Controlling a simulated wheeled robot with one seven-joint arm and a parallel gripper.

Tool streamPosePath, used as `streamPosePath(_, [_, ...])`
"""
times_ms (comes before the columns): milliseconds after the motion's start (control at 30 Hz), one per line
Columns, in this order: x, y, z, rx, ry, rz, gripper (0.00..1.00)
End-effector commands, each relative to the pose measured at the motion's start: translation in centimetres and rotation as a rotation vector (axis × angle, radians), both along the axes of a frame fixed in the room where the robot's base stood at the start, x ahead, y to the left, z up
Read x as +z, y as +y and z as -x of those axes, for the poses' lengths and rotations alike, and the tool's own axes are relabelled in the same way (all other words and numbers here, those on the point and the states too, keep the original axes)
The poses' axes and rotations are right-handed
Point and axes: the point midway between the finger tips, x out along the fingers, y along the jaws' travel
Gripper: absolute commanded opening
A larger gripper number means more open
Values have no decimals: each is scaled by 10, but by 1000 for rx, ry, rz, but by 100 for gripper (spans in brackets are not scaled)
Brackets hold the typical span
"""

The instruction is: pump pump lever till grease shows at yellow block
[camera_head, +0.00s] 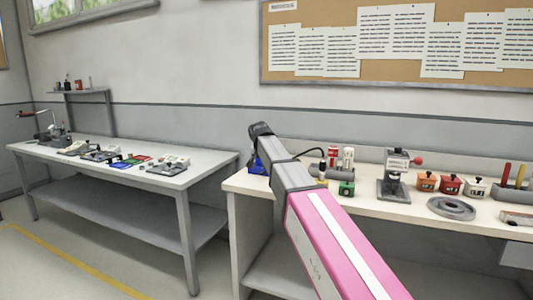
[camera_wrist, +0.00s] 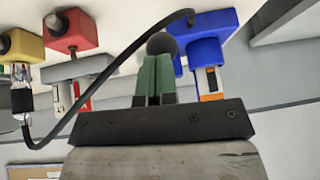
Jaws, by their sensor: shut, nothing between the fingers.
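In the wrist view, the yellow block (camera_wrist: 20,42) is at the upper left, with a clear and black fitting on it. A black hose (camera_wrist: 95,90) runs from this fitting to the blue block (camera_wrist: 205,50). I see no clear grease at the yellow block. My gripper (camera_wrist: 155,58) has its green fingers together with nothing between them. A dark round knob (camera_wrist: 161,42), perhaps the pump lever's, lies just beyond the fingertips; I cannot tell whether they touch. In the head view, my arm hides most of the blue block (camera_head: 257,165).
A red block (camera_wrist: 72,28) stands between the yellow and blue ones. On the right bench are a grey press (camera_head: 396,176), a grey ring (camera_head: 451,208) and several small pots (camera_head: 450,185). A second table (camera_head: 150,180) with parts stands at the left, beyond a gap.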

Motion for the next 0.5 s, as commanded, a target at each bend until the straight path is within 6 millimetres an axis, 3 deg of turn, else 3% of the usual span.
streamPosePath(200, [-25, 1, 3, 0, -64, 24, 0])
streamPosePath(500, [-40, 1, 4, -2, -61, 24, 0])
